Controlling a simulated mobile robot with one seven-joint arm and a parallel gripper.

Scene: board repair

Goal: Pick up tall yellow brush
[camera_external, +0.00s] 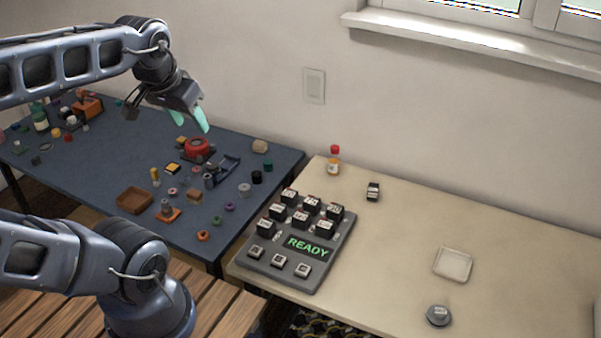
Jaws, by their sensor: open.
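A red round item (197,147) lies below my gripper. A brown tray (134,200) and several small parts surround the yellow object. A black keypad reading READY (306,248) and a red-capped bottle (333,166) are on the beige table (510,260), which has free room.

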